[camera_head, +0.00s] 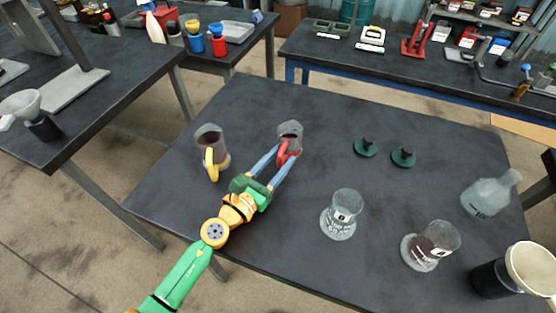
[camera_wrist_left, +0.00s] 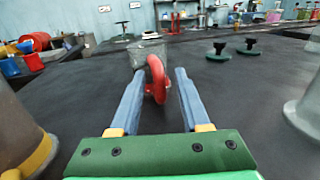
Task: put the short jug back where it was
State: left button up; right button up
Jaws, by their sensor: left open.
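The short jug (camera_head: 290,131) is grey with a red handle and stands upright on the dark table, left of its middle. In the left wrist view the short jug (camera_wrist_left: 146,51) is straight ahead, its red handle facing me. My left gripper (camera_head: 282,157) is open, its two blue fingers reaching along the table toward the jug. In the left wrist view the red handle lies between the fingertips, with a gap on each side. A taller jug with a yellow handle (camera_head: 209,142) stands to the left of the short one. My right gripper is not in view.
Two green lidlike pieces with black knobs (camera_head: 403,157) lie right of the short jug. Glass vessels (camera_head: 344,213) with labels stand nearer and to the right, with a tipped-looking flask (camera_head: 489,194). A black container with a pale top (camera_head: 497,279) is at the right edge.

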pick_arm(q)
jog(key=b+v, duration=0.1)
jog(key=v, duration=0.2)
jog(key=b+v, duration=0.1)
jog(key=v, duration=0.3)
jog(key=b+v, duration=0.1)
jog(key=v, duration=0.3)
jog(key=shift+f, duration=0.25)
jog(key=shift+s+a+r, duration=0.25)
jog(key=shift+s, duration=0.2)
